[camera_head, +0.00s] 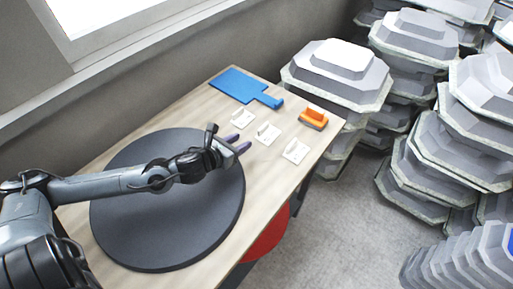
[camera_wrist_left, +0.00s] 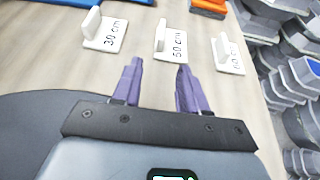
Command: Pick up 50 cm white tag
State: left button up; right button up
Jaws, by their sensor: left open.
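Three white tags with upright tabs lie in a row on the wooden table. The middle tag (camera_head: 267,134) seems to read 50 cm; it also shows in the left wrist view (camera_wrist_left: 171,44). The 30 cm tag (camera_wrist_left: 104,34) is to its left, and a third tag (camera_wrist_left: 228,56) with a hard-to-read number is to its right. My left gripper (camera_head: 240,144) is open and empty, its purple fingers pointing toward the tags. In the left wrist view the fingers (camera_wrist_left: 158,72) lie just short of the middle tag, apart from it. My right gripper is not in view.
A round dark turntable (camera_head: 205,225) covers the near table under my left arm. A blue board with a handle (camera_head: 240,87) and an orange tool (camera_head: 314,117) lie beyond the tags. Stacked grey moulds (camera_head: 335,85) stand past the table's far right. A red round thing (camera_head: 268,238) shows below the edge.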

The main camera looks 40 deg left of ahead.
aim_at(259, 130)
pick_arm(q)
jog(key=shift+w+a, duration=0.1)
jog(key=shift+w, duration=0.3)
jog(key=x, duration=0.4)
jog(key=shift+r, duration=0.2)
jog(key=shift+w+f, duration=0.3)
jog(key=shift+w, duration=0.3)
jog(key=shift+r+x, duration=0.15)
jog(key=shift+x, duration=0.8)
jog(key=shift+r+x, duration=0.2)
jog(key=shift+x, duration=1.6)
grip_shut()
